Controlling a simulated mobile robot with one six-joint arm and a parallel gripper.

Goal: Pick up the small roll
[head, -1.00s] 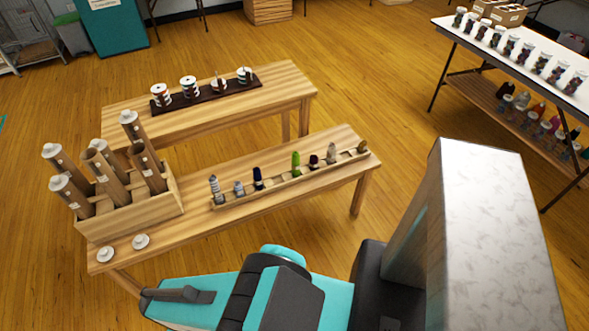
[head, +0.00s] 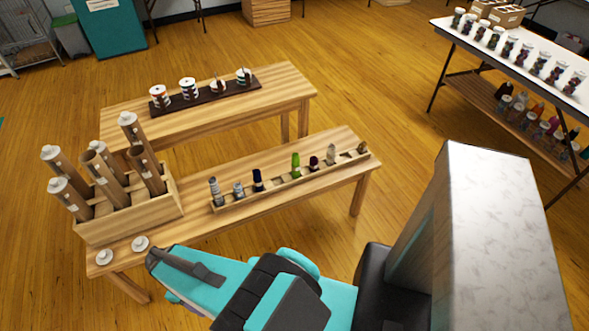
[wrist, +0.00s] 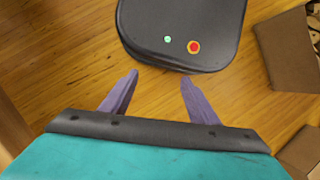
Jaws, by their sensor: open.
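Several brown cardboard rolls (head: 107,180) lean in a wooden crate (head: 135,222) at the left of the front table. Most have white end caps, and one shows an open top. I cannot tell for sure which one is the small roll. My gripper (wrist: 158,76) shows in the wrist view with two purple fingers spread apart and nothing between them. It is over the wooden floor and a dark rounded body with a green and a red button.
Two white caps (head: 139,243) lie on the front table (head: 215,233). A wooden rack (head: 290,186) of small coloured items stands on its right part. The table behind (head: 215,120) carries a dark tray (head: 206,95) with several spools. A white table (head: 520,62) with jars stands far right.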

